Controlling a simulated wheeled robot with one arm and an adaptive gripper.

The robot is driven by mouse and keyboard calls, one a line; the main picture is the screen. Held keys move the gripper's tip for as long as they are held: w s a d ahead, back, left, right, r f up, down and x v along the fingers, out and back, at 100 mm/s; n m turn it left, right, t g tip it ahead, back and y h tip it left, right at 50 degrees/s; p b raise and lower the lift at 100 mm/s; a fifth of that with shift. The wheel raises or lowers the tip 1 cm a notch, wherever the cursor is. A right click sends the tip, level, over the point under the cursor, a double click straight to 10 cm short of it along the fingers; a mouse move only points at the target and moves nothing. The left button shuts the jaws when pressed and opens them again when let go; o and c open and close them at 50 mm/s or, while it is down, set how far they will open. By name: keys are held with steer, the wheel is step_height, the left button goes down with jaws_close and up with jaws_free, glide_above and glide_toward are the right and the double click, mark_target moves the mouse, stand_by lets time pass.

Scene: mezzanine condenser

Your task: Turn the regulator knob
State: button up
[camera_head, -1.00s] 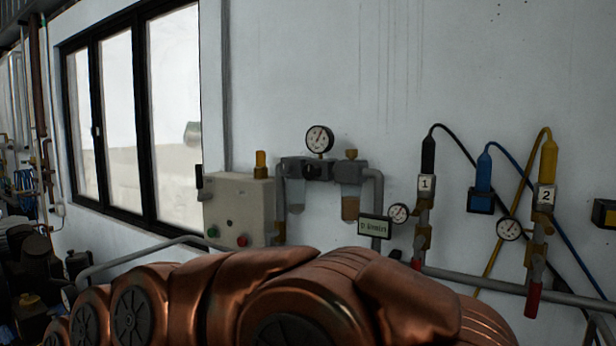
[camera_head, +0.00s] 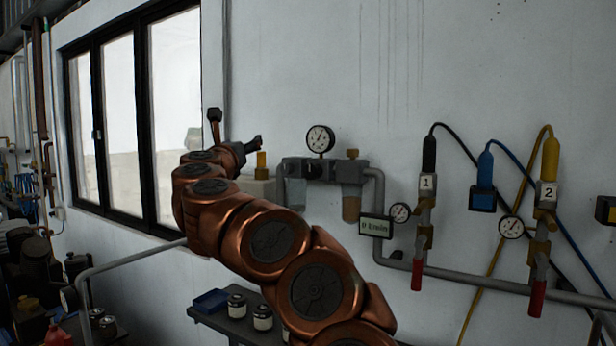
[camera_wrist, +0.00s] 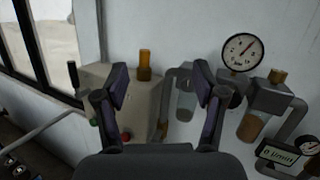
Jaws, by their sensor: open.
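The regulator unit (camera_head: 333,170) is fixed to the wall, with a round white gauge (camera_head: 320,139) on top and clear bowls hanging below. A dark round part (camera_head: 312,171) under the gauge looks like its knob, but I cannot be sure. My gripper (camera_head: 236,127) is open and empty, in front of the grey control box and left of the regulator. In the wrist view its two fingers (camera_wrist: 161,82) stand apart, with the box and the left bowl (camera_wrist: 186,103) behind them. The gauge (camera_wrist: 243,52) is up and right of the fingers. The right finger partly hides the regulator.
The grey control box (camera_wrist: 140,98) carries a yellow-brown cylinder (camera_wrist: 145,65) on top. A small display (camera_head: 376,226) hangs below the regulator. Valves with red handles (camera_head: 417,275) and cables are at right. A shelf with cans (camera_head: 263,317) lies below my arm.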

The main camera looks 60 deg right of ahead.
mark_target(309, 173)
steer(key=s+d+f+m+g, duration=0.8)
steer(key=s+d+m+g, duration=0.1)
steer(key=d, duration=0.1)
steer(key=shift+y, duration=0.3)
steer(key=d, duration=0.2)
steer(key=d+p, duration=0.1)
steer(key=d, duration=0.1)
steer(key=d+p, duration=0.1)
steer(key=d, duration=0.1)
steer(key=shift+w+d, duration=0.15)
steer(key=shift+w, duration=0.2)
steer(key=shift+d+f+p, duration=0.1)
steer(key=shift+d+p, duration=0.2)
steer(key=shift+d, duration=0.2)
steer(key=c, duration=1.1)
